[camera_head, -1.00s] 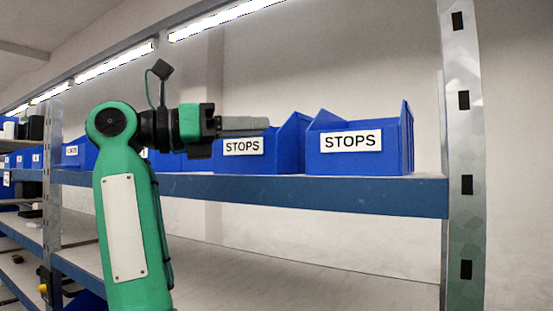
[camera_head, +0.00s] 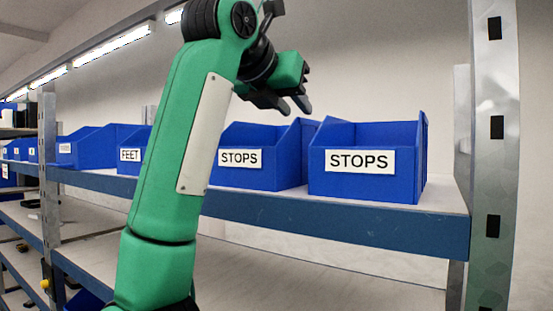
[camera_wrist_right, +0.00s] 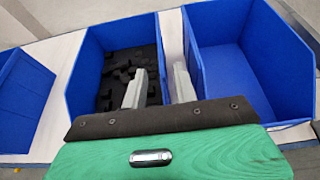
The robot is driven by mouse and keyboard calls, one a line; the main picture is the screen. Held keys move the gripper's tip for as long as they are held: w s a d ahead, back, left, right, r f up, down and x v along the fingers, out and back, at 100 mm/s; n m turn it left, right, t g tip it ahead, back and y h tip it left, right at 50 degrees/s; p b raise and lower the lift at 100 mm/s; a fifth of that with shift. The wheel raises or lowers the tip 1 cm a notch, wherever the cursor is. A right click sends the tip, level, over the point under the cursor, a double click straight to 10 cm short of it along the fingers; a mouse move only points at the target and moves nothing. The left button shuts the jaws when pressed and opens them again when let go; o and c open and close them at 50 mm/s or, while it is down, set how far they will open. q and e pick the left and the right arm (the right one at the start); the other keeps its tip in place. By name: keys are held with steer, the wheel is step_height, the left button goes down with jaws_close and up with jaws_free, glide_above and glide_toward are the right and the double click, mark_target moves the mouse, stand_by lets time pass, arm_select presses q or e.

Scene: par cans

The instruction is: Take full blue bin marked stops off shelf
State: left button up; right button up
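Two blue bins marked STOPS stand side by side on the shelf (camera_head: 330,222). The left STOPS bin (camera_head: 250,174) holds black parts, seen in the wrist view (camera_wrist_right: 88,80). The right STOPS bin (camera_head: 365,187) looks empty inside in the wrist view (camera_wrist_right: 240,75). My right gripper (camera_head: 285,106) is open and empty, tilted down above the left bin. In the wrist view its two fingers (camera_wrist_right: 160,70) lie one over the full bin and one around the gap between the bins. Whether they touch a wall cannot be told. My left gripper is out of view.
A FEET bin (camera_head: 131,155) stands left of the full bin, partly behind my right arm. More blue bins (camera_head: 92,147) stand farther left. A metal upright (camera_head: 494,150) bounds the shelf at the right. The lower shelf (camera_head: 270,270) is largely bare.

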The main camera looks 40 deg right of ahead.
mark_target(305, 119)
steer(key=shift+w+d+f, duration=0.1)
steer(key=shift+d+f, duration=0.05)
steer(key=shift+d, duration=0.2)
steer(key=shift+w+d+p, duration=0.1)
steer(key=shift+d+p, duration=0.2)
steer(key=shift+p, duration=0.15)
steer(key=p+x, duration=0.2)
steer(key=x, duration=0.2)
steer(key=shift+w+p, duration=0.1)
steer(key=shift+p, duration=0.25)
steer(key=shift+d+f, duration=0.2)
steer(key=shift+d, duration=0.1)
steer(key=shift+a, duration=0.1)
steer(key=shift+c, duration=0.2)
jaws_close()
steer(key=shift+r, duration=0.1)
